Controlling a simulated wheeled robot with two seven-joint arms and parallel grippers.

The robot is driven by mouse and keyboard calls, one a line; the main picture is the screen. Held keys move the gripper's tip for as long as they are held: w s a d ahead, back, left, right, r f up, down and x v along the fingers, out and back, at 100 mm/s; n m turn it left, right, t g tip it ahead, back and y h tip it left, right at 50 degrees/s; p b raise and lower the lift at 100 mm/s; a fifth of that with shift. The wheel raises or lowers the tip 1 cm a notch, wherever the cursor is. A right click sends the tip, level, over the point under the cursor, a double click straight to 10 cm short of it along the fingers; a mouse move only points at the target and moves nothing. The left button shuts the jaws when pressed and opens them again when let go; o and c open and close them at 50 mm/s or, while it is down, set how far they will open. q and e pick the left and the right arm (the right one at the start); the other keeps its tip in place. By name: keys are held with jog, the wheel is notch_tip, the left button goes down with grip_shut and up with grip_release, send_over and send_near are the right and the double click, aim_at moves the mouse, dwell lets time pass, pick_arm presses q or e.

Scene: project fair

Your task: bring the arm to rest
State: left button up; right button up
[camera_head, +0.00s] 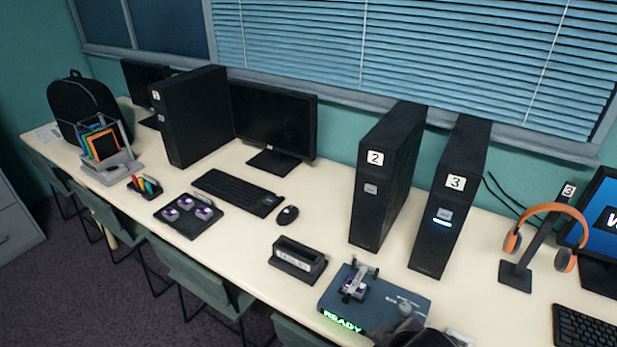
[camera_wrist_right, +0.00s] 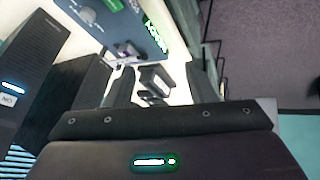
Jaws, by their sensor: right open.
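My right gripper (camera_wrist_right: 158,72) is open in the right wrist view, with its two dark fingers apart and nothing between the tips. Beyond the fingers are the white table and a small dark slotted holder. In the head view, a dark rounded shape at the bottom edge, right of centre, looks like part of my right arm; its fingers cannot be made out there. It overlaps the near right corner of a blue-grey station (camera_head: 345,308) with a lit green READY sign. My left gripper is in neither view.
A slotted black holder (camera_head: 298,262) and a dark tray (camera_head: 172,222) with purple-and-white pieces are on the long table (camera_head: 232,250). Black towers 2 (camera_head: 384,180) and 3 (camera_head: 450,200) stand behind the station. A headphone stand (camera_head: 520,270) is at right. Chairs (camera_head: 200,285) line the near edge.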

jog(key=s+d+f+m+g+h, duration=0.1)
jog(key=s+d+f+m+g, duration=0.2)
jog(key=s+d+m, duration=0.35)
notch_tip(320, 180, down, 31)
jog(key=s+g, duration=0.1)
jog(key=s, duration=0.2)
jog(key=s+d+f, duration=0.2)
jog(key=s+f, duration=0.6)
jog(key=s, duration=0.1)
jog(key=s+d+f+n+g, duration=0.1)
jog(key=s+f, duration=0.7)
jog(key=s, duration=0.1)
jog(key=shift+s+d+f, duration=0.3)
jog(key=shift+s+d, duration=0.05)
jog(key=shift+c, duration=0.2)
